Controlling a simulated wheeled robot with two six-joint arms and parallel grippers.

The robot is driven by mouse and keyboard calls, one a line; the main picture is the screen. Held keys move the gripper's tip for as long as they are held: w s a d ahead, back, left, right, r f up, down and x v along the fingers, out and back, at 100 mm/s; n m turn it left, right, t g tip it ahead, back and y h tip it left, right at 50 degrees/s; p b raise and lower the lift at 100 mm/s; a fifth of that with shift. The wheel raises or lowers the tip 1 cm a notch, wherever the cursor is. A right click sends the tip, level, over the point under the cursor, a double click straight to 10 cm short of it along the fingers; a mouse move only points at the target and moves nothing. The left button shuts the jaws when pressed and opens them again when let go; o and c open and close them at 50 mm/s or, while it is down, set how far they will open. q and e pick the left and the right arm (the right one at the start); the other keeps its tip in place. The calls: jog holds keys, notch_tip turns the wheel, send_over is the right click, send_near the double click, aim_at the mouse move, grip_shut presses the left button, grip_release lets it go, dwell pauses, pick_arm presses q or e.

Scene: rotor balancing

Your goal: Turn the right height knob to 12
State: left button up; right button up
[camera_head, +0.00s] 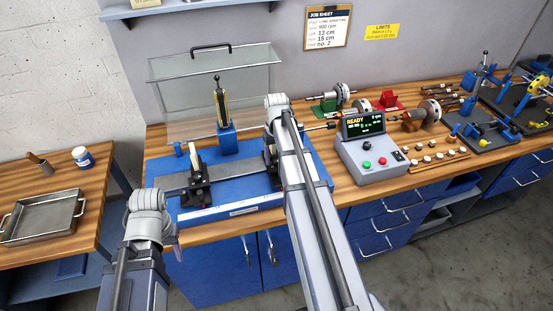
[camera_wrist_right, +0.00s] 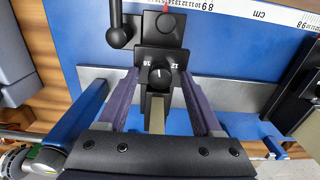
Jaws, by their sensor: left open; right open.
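My right gripper (camera_wrist_right: 157,80) is open, one finger on each side of the knob, with gaps visible. In the head view, the right stand (camera_head: 269,151) is partly hidden by my right arm, and the knob cannot be made out. My left gripper (camera_head: 172,239) is in front of the bench's left part, mostly hidden by its own wrist.
The blue balancing base (camera_head: 235,203) carries a left black stand (camera_head: 198,188) and a centimetre scale (camera_wrist_right: 255,13). A raised clear cover (camera_head: 215,70) is behind. A control box (camera_head: 372,160) reading READY stands right of my right arm. A metal tray (camera_head: 42,218) lies on the left table.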

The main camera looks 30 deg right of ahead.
jog(key=shift+c, duration=0.4)
grip_shut()
jog(key=shift+m, duration=0.3)
jog(key=m, duration=0.3)
jog(key=shift+m, duration=1.9)
